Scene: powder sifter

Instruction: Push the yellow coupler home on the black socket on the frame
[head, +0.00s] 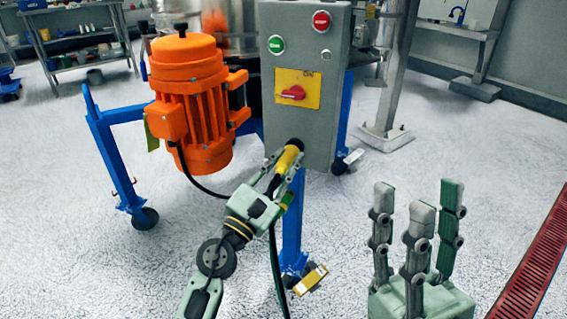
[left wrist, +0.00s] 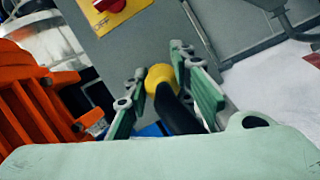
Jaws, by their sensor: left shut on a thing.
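The yellow coupler (head: 287,159) is on the end of a black cable, and my left gripper (head: 284,165) is shut on it. The coupler is tilted, its far end up at the black socket (head: 296,143) near the lower edge of the grey control box. I cannot tell whether a gap remains between them. In the left wrist view the coupler (left wrist: 160,78) sits between the two fingers and hides the socket. My right gripper (head: 418,212) is open and empty, fingers pointing up, at the lower right, well apart from the box.
The grey box (head: 330,120) carries a red knob (head: 293,93) on a yellow plate and green and red buttons. An orange motor (head: 192,105) stands left of it on a blue wheeled frame (head: 118,160). The cable (head: 275,265) hangs below my left gripper.

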